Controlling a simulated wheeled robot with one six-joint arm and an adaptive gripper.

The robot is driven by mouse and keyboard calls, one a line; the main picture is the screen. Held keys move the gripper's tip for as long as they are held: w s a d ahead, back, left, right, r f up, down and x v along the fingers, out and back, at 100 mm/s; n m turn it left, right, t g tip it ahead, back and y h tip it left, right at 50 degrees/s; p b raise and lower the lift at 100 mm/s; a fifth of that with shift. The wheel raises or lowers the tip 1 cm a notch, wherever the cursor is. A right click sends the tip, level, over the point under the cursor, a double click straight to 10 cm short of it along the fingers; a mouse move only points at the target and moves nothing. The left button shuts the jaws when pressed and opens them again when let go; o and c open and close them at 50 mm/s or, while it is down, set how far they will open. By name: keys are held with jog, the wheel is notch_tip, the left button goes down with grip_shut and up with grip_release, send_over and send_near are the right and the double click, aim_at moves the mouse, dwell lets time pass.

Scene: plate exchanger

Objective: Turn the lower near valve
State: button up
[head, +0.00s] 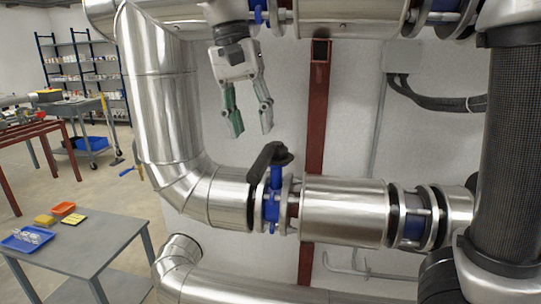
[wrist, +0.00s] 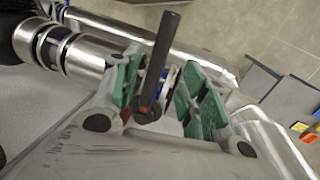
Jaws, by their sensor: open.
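The lower near valve has a black lever handle (head: 266,160) on a blue stem (head: 274,182), set in the lower horizontal steel pipe. The handle points toward the left front in the head view. My gripper (head: 250,118) is open, pointing down above the handle and a little to its left, with clear space between. In the wrist view the black handle (wrist: 163,55) appears between the green fingertips of my open gripper (wrist: 165,92), apart from both. Some of the blue valve body is hidden behind the handle and the fingers there.
A steel pipe elbow (head: 178,165) stands left of the valve. Another pipe with a blue valve part (head: 258,12) runs above, close to my arm. A red post (head: 316,110) stands behind. A grey table (head: 110,240) with small trays is at the lower left.

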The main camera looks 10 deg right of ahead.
aim_at(259, 160)
jog(key=f, duration=0.2)
jog(key=d+f, duration=0.1)
jog(key=f, duration=0.4)
jog(key=shift+s+d+f, duration=0.2)
jog(key=shift+s+f, duration=0.05)
grip_shut()
